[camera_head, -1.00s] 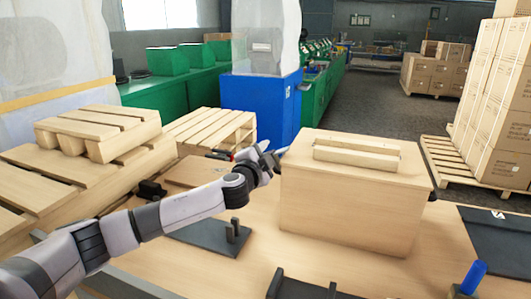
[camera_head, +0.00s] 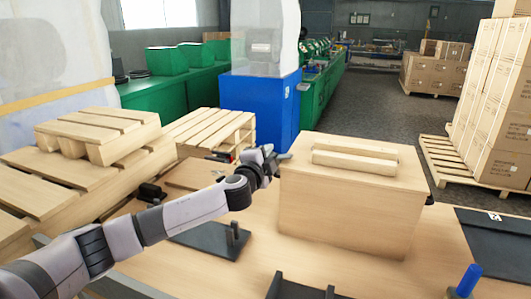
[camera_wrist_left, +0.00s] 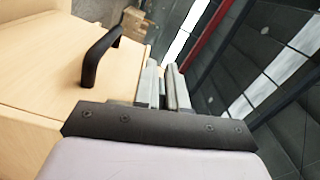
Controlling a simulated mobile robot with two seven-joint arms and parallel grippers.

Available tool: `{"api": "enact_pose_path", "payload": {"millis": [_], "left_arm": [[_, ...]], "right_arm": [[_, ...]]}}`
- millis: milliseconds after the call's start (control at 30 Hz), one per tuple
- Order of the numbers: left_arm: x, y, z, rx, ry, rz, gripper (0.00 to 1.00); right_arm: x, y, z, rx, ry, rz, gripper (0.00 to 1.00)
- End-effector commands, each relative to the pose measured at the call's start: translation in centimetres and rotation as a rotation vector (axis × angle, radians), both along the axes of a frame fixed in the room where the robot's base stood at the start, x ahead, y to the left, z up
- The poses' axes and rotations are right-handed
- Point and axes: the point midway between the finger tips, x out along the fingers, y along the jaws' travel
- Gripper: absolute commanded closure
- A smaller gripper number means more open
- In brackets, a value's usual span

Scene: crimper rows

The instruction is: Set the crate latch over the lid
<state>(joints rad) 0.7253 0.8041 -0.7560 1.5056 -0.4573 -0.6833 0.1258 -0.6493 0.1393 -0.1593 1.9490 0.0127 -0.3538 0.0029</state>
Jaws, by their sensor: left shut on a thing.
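The wooden crate (camera_head: 345,215) stands on the workbench, with its lid (camera_head: 400,175) on top and a raised wooden batten (camera_head: 355,157) on the lid. My left gripper (camera_head: 280,157) is at the crate's upper left edge, level with the lid. In the left wrist view its fingers (camera_wrist_left: 165,88) are close together beside the crate's pale wall, around something mostly hidden, likely the crate latch. A black handle (camera_wrist_left: 97,55) on the crate shows there to the left of the fingers. My right gripper is not in view.
A dark plate with an upright post (camera_head: 233,238) lies left of the crate. A black bracket (camera_head: 300,288) is at the bench's front, with a blue-handled item (camera_head: 468,280) and a dark mat (camera_head: 495,235) at right. Pallets (camera_head: 70,170) stand at left.

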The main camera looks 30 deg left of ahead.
Motion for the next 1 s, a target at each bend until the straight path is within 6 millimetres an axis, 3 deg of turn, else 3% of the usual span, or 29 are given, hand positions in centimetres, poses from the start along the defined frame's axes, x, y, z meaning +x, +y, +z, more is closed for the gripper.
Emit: {"api": "enact_pose_path", "payload": {"millis": [400, 967, 1000], "left_arm": [[0.2, -0.83, 0.74, 0.218, 0.052, 0.0, 1.0], [0.23, -1.01, 0.84, 0.262, 0.063, 0.0, 1.0], [0.23, -1.01, 0.84, 0.262, 0.063, 0.0, 0.86]], "right_arm": [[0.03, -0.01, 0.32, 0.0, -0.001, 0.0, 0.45], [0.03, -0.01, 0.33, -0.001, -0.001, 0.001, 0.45], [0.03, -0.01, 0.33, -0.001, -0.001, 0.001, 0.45]]}}
